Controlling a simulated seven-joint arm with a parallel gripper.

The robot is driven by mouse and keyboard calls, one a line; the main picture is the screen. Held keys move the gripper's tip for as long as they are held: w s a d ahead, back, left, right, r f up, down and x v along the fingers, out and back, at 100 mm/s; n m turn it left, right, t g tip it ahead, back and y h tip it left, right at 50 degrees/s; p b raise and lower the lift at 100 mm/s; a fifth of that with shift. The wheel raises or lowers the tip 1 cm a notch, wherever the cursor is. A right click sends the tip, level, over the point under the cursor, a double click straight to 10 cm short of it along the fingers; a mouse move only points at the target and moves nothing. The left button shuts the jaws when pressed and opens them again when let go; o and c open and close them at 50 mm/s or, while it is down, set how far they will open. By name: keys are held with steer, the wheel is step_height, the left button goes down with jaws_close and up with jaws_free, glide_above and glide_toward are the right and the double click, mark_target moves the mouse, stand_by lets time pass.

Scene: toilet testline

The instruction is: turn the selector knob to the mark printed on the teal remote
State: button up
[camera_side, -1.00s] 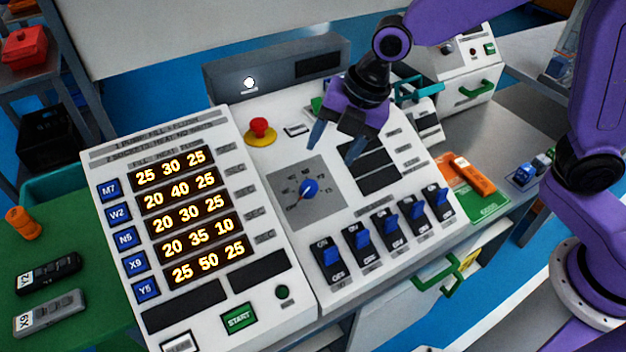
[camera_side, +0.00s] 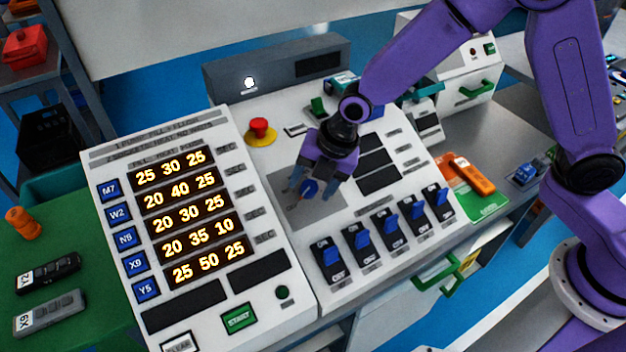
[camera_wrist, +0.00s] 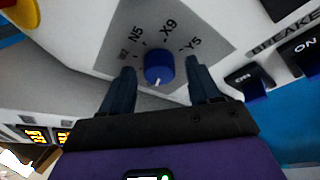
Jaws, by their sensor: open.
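The blue selector knob (camera_side: 309,188) sits on a grey dial plate (camera_wrist: 108,45) on the white panel. In the wrist view the knob (camera_wrist: 158,68) has a white pointer line aimed down toward my gripper, away from the readable marks N5, X9 and Y5. A further mark left of N5 is hard to read. My gripper (camera_wrist: 160,68) is open, one finger on each side of the knob with gaps showing. In the side view my gripper (camera_side: 311,186) partly covers the dial. A teal object (camera_side: 342,82) lies behind my arm; I cannot tell whether it is the remote, and no mark is readable.
A black remote (camera_side: 48,273) and a grey remote (camera_side: 50,312) lie on the green surface at left. A red stop button (camera_side: 260,127) stands above the dial. Blue breaker switches (camera_side: 362,240) line the panel's front right. A lit number display (camera_side: 190,215) is left.

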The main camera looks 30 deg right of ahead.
steer(key=c, duration=1)
steer(key=shift+c, duration=0.2)
